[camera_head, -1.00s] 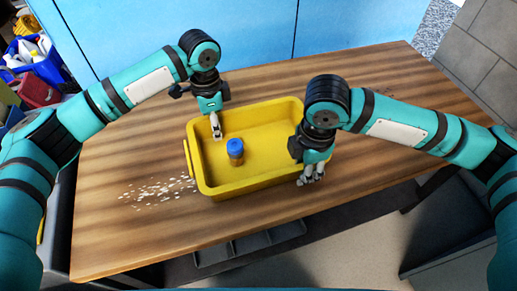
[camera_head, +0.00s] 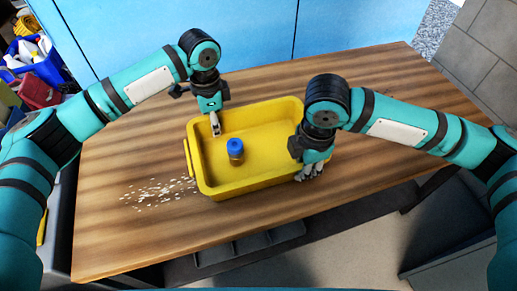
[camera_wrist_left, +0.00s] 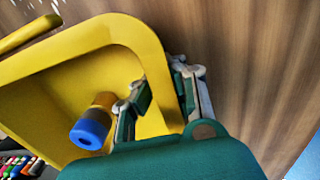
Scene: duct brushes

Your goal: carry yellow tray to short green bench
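The yellow tray (camera_head: 262,182) stands on the wooden table and holds a small blue-capped bottle (camera_head: 235,151). My left gripper (camera_head: 215,124) is at the tray's back-left rim. In the left wrist view, its fingers (camera_wrist_left: 163,95) straddle the tray wall, one inside and one outside, with the pads close against it; the tray (camera_wrist_left: 95,45) and bottle (camera_wrist_left: 92,125) also show there. My right gripper (camera_head: 310,170) is at the tray's right end, fingers pointing down by the rim. Its hand hides the far finger and its grip. No green bench is clearly visible.
White scraps (camera_head: 160,192) lie on the table (camera_head: 110,235) left of the tray. A blue bin (camera_head: 32,58) with bottles stands beyond the table at the far left. A blue wall (camera_head: 230,30) is behind. The table's right part is clear.

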